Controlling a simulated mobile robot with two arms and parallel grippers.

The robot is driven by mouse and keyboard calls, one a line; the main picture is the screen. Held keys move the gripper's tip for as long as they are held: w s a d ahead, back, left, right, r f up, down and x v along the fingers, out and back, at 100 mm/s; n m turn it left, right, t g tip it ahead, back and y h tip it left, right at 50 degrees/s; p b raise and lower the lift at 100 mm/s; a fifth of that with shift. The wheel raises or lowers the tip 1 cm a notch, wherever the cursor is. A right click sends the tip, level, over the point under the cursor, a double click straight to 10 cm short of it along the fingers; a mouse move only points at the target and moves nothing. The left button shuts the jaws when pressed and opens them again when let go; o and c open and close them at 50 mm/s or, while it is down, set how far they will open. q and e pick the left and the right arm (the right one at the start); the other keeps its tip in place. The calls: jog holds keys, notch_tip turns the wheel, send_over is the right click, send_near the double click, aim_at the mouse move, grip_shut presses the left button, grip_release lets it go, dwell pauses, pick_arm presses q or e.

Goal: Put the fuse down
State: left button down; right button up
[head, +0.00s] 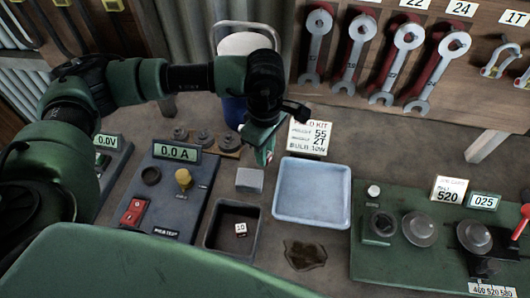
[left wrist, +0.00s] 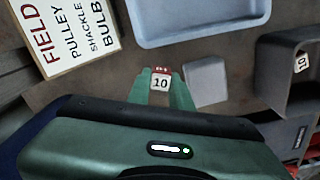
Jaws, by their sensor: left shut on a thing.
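My left gripper (head: 266,156) is shut on a small fuse (left wrist: 161,79) with a red top and a white face marked 10. In the left wrist view the fuse sits between the green fingertips (left wrist: 161,86). In the head view the gripper mostly hides it. The gripper hangs above the bench, behind the grey block (head: 249,180) and left of the blue tray's back corner. Another fuse (head: 240,229) marked 10 lies in the dark open bin (head: 212,238). My right gripper is not in view.
The pale blue tray (head: 312,214) is empty. A field kit card (head: 309,138) stands behind it. A grey meter panel (head: 184,197) is left and a green machine (head: 430,262) right. A dark stain (head: 304,254) lies before the tray. Wrenches (head: 357,44) hang at the back.

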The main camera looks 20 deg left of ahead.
pick_arm(q)
jog(key=shift+f, duration=0.85)
jog(key=shift+f, duration=0.15)
jog(key=c, duration=1.5)
grip_release()
jog(key=shift+c, duration=0.2)
